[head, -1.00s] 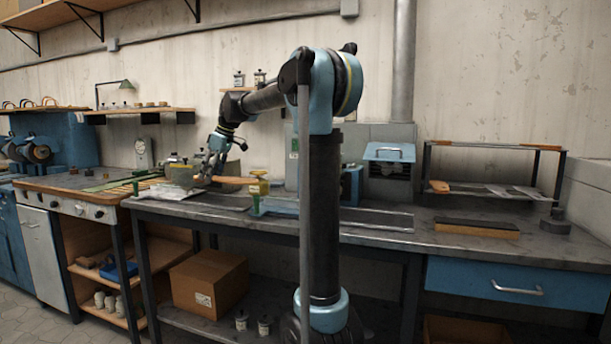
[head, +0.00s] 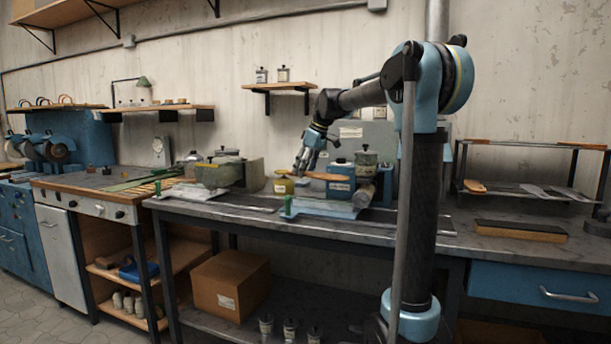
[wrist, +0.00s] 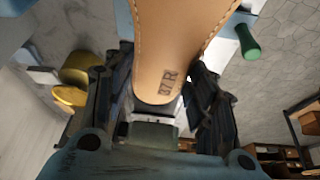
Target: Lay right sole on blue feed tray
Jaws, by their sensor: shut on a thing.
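My gripper (head: 303,168) is shut on the tan leather right sole (head: 325,177), which is held roughly level above the bench. In the wrist view the sole (wrist: 178,40) is stamped "37 R", and its heel end sits between the fingers. The light-blue feed tray (head: 325,209) lies on the bench below the sole, with a green handle (head: 288,206) at its left end. In the wrist view the green handle (wrist: 246,44) shows right of the sole, which hides much of what lies beneath. The sole appears apart from the tray.
A yellow-topped pot (head: 283,184) stands just left of the sole. A blue box (head: 341,184) and a lidded pot (head: 366,160) stand behind it.

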